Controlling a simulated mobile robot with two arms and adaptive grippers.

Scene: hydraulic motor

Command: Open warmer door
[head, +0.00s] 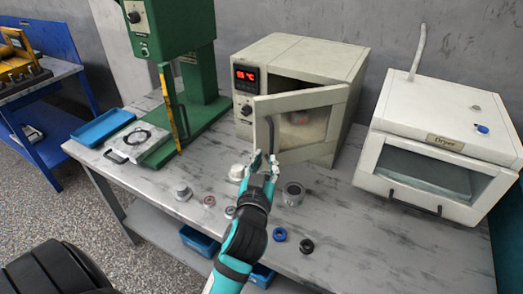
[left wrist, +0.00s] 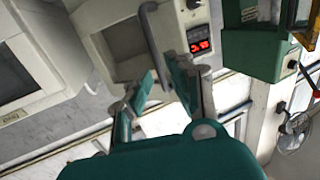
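The warmer is a cream box (head: 300,50) with a red lit display, standing at the back of the table. Its framed door (head: 305,98) stands partly open, swung out toward me with a gap at the top. The dark curved door handle (head: 270,135) is on the door's left side. My left gripper (head: 263,160) is at the handle's lower end, with its fingers apart. In the left wrist view the handle (left wrist: 155,45) runs down toward the space between the spread fingers (left wrist: 176,76); contact is unclear. My right gripper is out of view.
A cream dryer (head: 440,140) stands to the right, and a green press (head: 180,60) to the left. Several small parts, including a metal cup (head: 293,193) and a blue ring (head: 279,234), lie around my left arm. The table's right front is clear.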

